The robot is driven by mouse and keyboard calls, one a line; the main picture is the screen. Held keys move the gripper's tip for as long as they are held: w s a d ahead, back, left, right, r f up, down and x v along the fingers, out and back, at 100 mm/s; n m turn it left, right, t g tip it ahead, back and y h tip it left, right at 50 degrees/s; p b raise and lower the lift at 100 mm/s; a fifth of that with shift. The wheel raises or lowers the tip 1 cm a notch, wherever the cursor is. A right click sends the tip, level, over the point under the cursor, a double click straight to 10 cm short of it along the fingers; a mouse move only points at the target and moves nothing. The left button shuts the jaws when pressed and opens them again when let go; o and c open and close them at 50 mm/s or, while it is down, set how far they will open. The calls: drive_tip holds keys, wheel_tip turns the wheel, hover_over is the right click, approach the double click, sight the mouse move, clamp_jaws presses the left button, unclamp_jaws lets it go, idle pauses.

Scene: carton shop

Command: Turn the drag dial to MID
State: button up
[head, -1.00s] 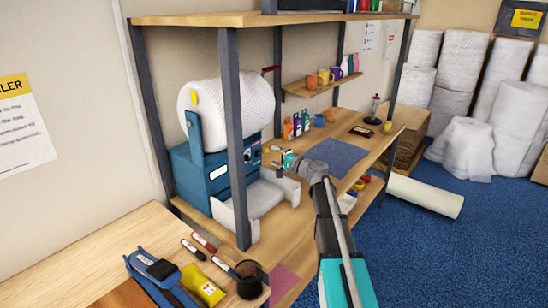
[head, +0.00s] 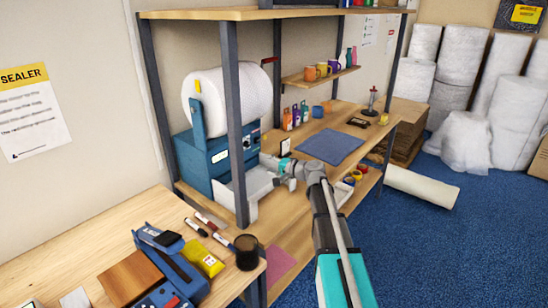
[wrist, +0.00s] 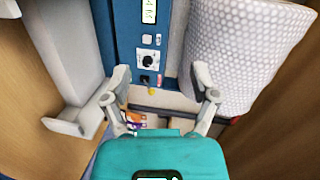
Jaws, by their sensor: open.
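A blue dispenser machine (head: 203,165) with a big white bubble-wrap roll (head: 232,97) stands on the bench. Its control panel shows in the wrist view. There a round dark dial (wrist: 148,61) sits on a white plate, below a small display (wrist: 148,12). I take this to be the drag dial; its setting is too small to read. A small black switch or lever (wrist: 146,79) and a yellow-tipped part sit just below it. My gripper (wrist: 161,72) is open and empty, pointing at the panel, its fingers appearing either side of the dial. In the head view it is beside the machine's front.
A white tray (head: 247,185) projects from the machine's front, close to my gripper. The bubble-wrap roll also shows in the wrist view (wrist: 248,55), close on the right. A shelf post (head: 236,150) stands in front of the machine. A blue mat (head: 332,146) lies clear to the right.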

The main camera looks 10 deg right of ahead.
drive_tip(key=s+a+f+n+g+h, duration=0.25)
drive_tip(key=s+f+g, duration=0.2)
drive_tip(key=s, duration=0.55)
drive_tip(key=s+a+f+n+g+h, duration=0.1)
drive_tip(key=s+f+n+g+h, duration=0.25)
drive_tip(key=s+f, duration=0.4)
drive_tip(key=s+a+f+n+g+h, duration=0.2)
drive_tip(key=s+f+g+h, duration=0.15)
drive_tip(key=s, duration=0.75)
drive_tip(key=s+d+f+h+b, duration=0.1)
drive_tip(key=s+f+b, duration=0.2)
drive_tip(key=f+b, duration=0.7)
drive_tip(key=shift+s+d, duration=0.15)
drive_tip(key=shift+g, duration=0.25)
